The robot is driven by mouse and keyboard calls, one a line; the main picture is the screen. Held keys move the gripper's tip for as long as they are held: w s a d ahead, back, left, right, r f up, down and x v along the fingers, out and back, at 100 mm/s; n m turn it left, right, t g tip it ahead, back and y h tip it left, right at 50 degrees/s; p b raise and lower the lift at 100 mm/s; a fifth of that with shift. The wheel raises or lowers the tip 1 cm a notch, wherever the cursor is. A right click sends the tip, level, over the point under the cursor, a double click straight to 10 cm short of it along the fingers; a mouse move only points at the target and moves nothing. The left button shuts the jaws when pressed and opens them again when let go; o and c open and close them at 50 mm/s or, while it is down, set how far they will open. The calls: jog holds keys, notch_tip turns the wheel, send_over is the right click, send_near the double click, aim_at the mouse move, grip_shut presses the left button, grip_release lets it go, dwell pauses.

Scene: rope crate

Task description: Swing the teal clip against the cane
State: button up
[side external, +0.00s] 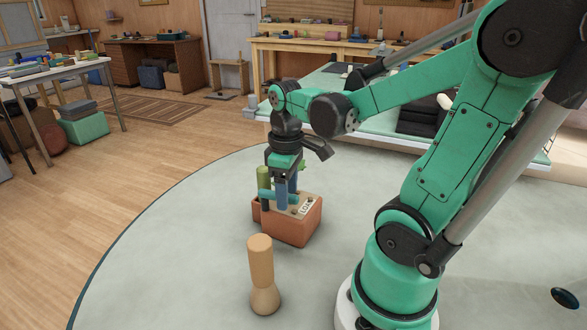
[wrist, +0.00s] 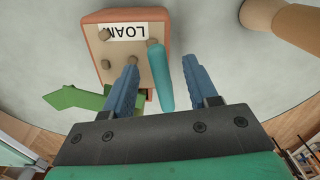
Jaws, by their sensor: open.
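The teal clip (wrist: 160,78) is a rounded bar over the crate top. In the wrist view it lies between my gripper's (wrist: 159,70) two blue fingers, with a gap showing on both sides. My gripper (side external: 283,204) is open and points down at the crate. In the side view, part of the teal clip (side external: 268,194) shows beside a blue finger. An olive-green upright (side external: 263,177), which looks like the cane, stands at the crate's left. A green angular shape (wrist: 75,97) shows beside the left finger in the wrist view. Whether the clip touches the cane cannot be told.
The terracotta crate (side external: 289,232) has a tan top, small brown pegs and a LOAM label (wrist: 122,31). A wooden post with a flared base (side external: 262,270) stands on the pale round surface in front of it. The surface left of the crate is clear.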

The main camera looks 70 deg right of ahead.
grip_shut()
